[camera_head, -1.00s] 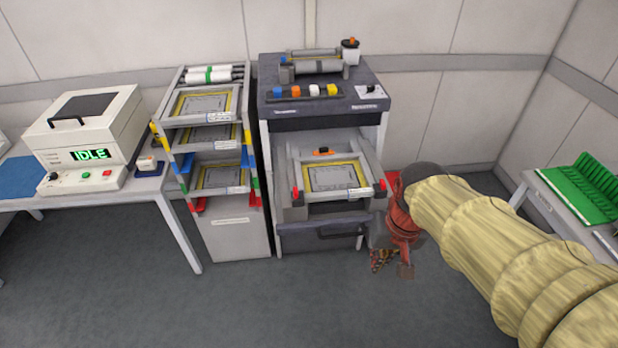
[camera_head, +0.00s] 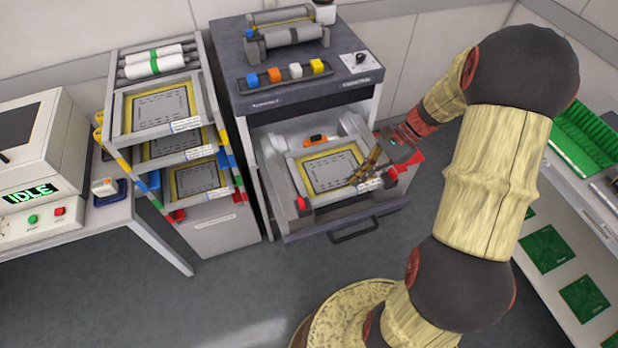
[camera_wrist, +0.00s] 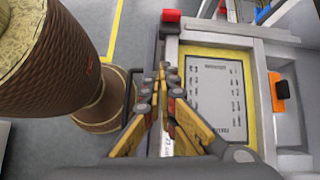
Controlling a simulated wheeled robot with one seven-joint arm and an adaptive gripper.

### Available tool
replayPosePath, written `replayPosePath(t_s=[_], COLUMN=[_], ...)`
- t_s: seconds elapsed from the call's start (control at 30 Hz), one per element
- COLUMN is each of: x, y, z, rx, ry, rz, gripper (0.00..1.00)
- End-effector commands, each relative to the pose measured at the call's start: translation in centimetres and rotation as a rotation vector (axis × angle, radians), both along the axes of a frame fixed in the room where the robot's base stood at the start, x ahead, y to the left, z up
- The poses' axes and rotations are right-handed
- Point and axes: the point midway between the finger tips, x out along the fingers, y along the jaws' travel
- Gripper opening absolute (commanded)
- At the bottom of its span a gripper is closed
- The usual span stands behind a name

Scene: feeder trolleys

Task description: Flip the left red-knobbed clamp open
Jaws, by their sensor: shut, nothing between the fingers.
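The left clamp's red knob (camera_head: 301,203) is at the front left corner of the framed screen (camera_head: 331,172) in the printer's bay. It also shows at the top of the wrist view (camera_wrist: 171,15). My gripper (camera_head: 358,178) is shut and empty. It is over the front edge of the frame, toward its right side, apart from the left clamp. In the wrist view the closed fingertips (camera_wrist: 168,72) point up the picture, toward the left knob, with a clear gap.
An orange-handled tool (camera_head: 316,138) lies behind the framed screen. The printer's upper body (camera_head: 300,92) overhangs the bay. A shelf trolley (camera_head: 224,230) with framed screens stands left of it. A dark drawer handle (camera_head: 355,229) projects in front.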

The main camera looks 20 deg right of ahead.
Motion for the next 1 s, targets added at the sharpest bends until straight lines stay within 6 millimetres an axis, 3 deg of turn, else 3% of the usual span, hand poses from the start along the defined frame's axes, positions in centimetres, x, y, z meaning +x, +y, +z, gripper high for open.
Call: replayPosePath(t_s=[0.2,0.67,1.0], x=[0.8,0.7,0.6], y=[0.7,0.9,4.0], z=[1.4,1.4,-1.9], rx=[0.049,0.05,0.05], ry=[0.049,0.068,0.069], rz=[-0.078,-0.092,-0.089], gripper=[0.0,0.0,0.0])
